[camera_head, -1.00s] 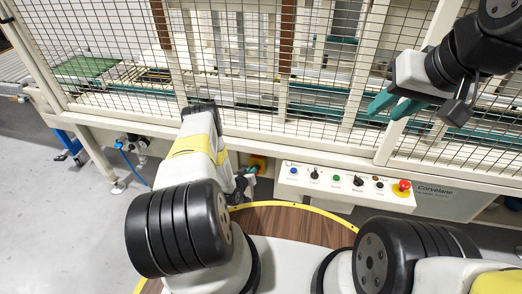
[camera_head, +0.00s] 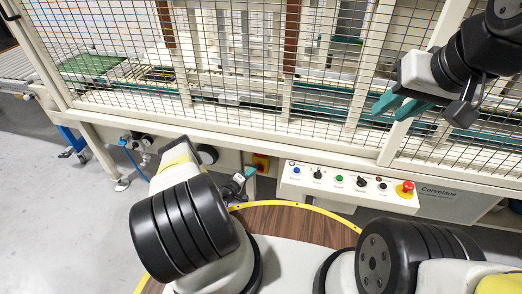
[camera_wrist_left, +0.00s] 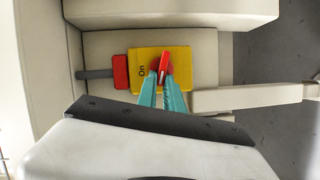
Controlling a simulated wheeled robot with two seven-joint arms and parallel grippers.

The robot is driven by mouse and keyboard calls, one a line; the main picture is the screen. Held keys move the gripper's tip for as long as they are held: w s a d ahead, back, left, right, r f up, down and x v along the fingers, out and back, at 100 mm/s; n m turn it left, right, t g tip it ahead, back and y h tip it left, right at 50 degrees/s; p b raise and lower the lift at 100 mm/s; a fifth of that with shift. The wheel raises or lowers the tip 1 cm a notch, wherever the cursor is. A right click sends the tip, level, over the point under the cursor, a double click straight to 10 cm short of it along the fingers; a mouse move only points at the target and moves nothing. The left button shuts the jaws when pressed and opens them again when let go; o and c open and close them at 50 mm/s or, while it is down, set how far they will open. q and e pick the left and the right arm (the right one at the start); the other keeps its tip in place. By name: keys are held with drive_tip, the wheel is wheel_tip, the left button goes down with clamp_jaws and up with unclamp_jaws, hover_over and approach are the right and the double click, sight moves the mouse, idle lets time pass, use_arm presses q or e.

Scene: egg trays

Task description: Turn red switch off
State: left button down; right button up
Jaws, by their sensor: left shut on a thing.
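The red switch (camera_wrist_left: 164,63) is a red rotary handle on a yellow plate (camera_wrist_left: 183,56) marked "On" to its left in the left wrist view. The handle stands nearly upright in that picture, leaning slightly right at its top. My left gripper (camera_wrist_left: 163,76) is shut on the handle, its teal fingertips on either side. In the head view, the yellow plate (camera_head: 261,161) shows small on the machine's lower frame, with my left gripper (camera_head: 250,172) at it. My right gripper (camera_head: 396,105) is raised in front of the mesh at the right, with its teal fingers apart and empty.
A control panel (camera_head: 322,193) with several buttons and a red emergency stop (camera_head: 404,189) is right of the switch. A mesh fence (camera_head: 230,60) stands behind. A red block (camera_wrist_left: 121,72) sits left of the yellow plate. Grey floor (camera_head: 40,200) is open at the left.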

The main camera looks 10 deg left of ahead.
use_arm(q)
drive_tip(key=shift+w+a+f+n+t+h, duration=0.15)
drive_tip(key=shift+n+t, duration=0.1)
drive_tip(key=shift+n, duration=0.4)
drive_tip(key=shift+w+f+n+t+h, duration=0.15)
drive_tip(key=shift+n+t, duration=0.1)
drive_tip(key=shift+n, duration=0.4)
drive_tip(key=shift+s, duration=0.1)
drive_tip(key=c, duration=1.5)
unclamp_jaws()
drive_tip(key=shift+s, duration=0.15)
drive_tip(key=v, duration=0.7)
drive_tip(key=shift+s, duration=0.25)
drive_tip(key=shift+s+f, duration=0.1)
